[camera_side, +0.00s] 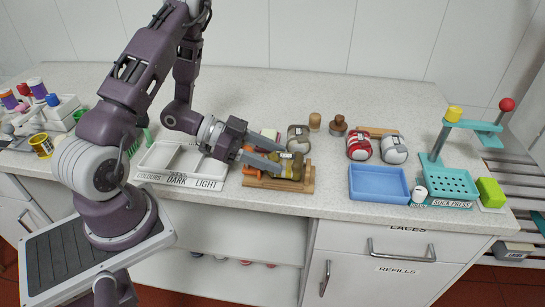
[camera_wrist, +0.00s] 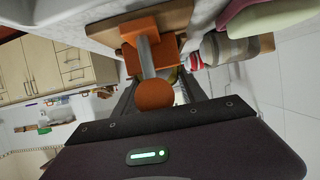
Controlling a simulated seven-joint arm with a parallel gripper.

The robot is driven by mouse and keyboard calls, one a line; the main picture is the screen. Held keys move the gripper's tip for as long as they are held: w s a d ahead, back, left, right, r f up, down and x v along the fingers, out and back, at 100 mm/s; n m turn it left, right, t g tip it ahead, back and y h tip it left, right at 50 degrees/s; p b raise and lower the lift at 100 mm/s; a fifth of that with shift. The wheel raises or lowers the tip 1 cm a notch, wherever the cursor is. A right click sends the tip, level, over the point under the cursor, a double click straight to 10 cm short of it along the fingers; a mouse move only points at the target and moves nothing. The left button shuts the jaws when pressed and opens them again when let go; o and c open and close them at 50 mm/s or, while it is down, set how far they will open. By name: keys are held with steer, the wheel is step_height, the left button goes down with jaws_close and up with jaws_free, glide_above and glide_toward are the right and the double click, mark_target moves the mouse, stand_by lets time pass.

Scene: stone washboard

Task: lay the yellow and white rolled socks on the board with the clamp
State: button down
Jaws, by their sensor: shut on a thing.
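The wooden board with the clamp (camera_side: 265,184) lies near the counter's front edge. Its orange clamp stands at the left end in the side view and fills the middle of the wrist view, with a round orange knob (camera_wrist: 154,94). My gripper (camera_side: 284,161) reaches in low over the board from the left. Its fingers are shut on a mustard-yellow sock roll (camera_side: 292,168), which is at the board, on the right of the clamp. The fingers partly cover the roll, and I cannot tell whether it touches the wood. In the wrist view the roll is almost wholly hidden.
A grey-beige striped roll (camera_side: 298,138) stands just behind the board. The white DARK/LIGHT tray (camera_side: 180,184) is on the left. Red and grey rolls (camera_side: 359,147), a blue tray (camera_side: 378,184) and the teal sock press (camera_side: 447,182) are on the right. The counter's front edge is close.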

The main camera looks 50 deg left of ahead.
steer(key=shift+f, duration=0.2)
steer(key=c, duration=0.6)
jaws_free()
steer(key=shift+c, duration=0.2)
steer(key=shift+r, duration=0.1)
steer(key=v, duration=1.2)
